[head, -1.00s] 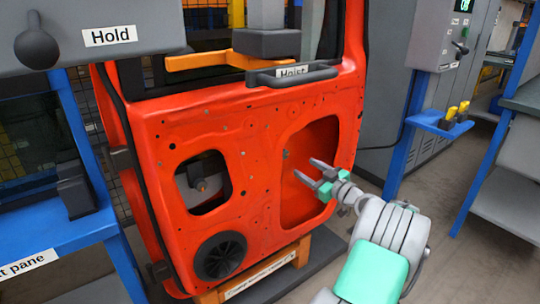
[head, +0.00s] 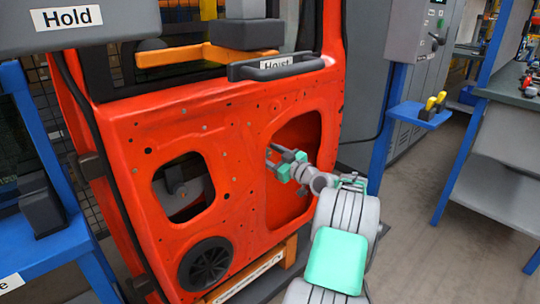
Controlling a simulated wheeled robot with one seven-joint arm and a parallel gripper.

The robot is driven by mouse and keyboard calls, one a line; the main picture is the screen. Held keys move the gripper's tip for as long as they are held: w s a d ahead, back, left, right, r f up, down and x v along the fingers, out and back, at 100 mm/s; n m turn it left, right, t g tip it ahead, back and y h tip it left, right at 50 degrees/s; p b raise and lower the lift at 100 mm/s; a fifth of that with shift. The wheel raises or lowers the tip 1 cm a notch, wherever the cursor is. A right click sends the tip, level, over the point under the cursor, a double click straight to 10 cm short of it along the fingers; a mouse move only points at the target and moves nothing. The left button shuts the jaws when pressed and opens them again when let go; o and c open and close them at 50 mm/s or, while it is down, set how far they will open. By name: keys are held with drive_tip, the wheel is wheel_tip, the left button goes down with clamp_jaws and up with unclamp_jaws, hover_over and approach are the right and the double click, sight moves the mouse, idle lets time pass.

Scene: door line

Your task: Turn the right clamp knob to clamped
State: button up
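My gripper (head: 270,155) is in front of the large opening at the right of the red door panel (head: 225,125). Its two fingers are apart with nothing seen between them. A dark knob (head: 436,38) shows on the grey control box (head: 407,30) at the upper right, well away from my gripper. Another small knob-like part (head: 173,184) shows through the smaller left opening of the door. No readable label marks either one as the right clamp knob, so I cannot tell which it is or its setting.
A hoist with a black handle (head: 274,68) and an orange arm (head: 165,57) spans the door top. A sign reading Hold (head: 72,17) is upper left. A blue shelf (head: 418,115) bears yellow-handled items. Floor (head: 420,240) is clear at right.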

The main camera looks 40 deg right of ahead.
drive_tip(key=shift+c, duration=0.5)
clamp_jaws()
drive_tip(key=shift+d, duration=0.15)
drive_tip(key=shift+m, duration=0.4)
drive_tip(key=m+p, duration=0.2)
drive_tip(key=m, duration=0.2)
drive_tip(key=shift+s+r+p, duration=0.1)
drive_tip(key=shift+p, duration=0.25)
drive_tip(key=m+p, duration=0.2)
drive_tip(key=m, duration=0.3)
drive_tip(key=shift+d+p, duration=0.1)
drive_tip(key=shift+p, duration=0.25)
drive_tip(key=m+p, duration=0.2)
drive_tip(key=m, duration=0.2)
drive_tip(key=shift+p, duration=0.3)
drive_tip(key=shift+f+m+p, duration=0.15)
drive_tip(key=shift+m+p, duration=0.3)
drive_tip(key=shift+m, duration=0.6)
drive_tip(key=shift+f+m+p, duration=0.1)
drive_tip(key=shift+m+p, duration=0.3)
drive_tip(key=shift+m, duration=0.65)
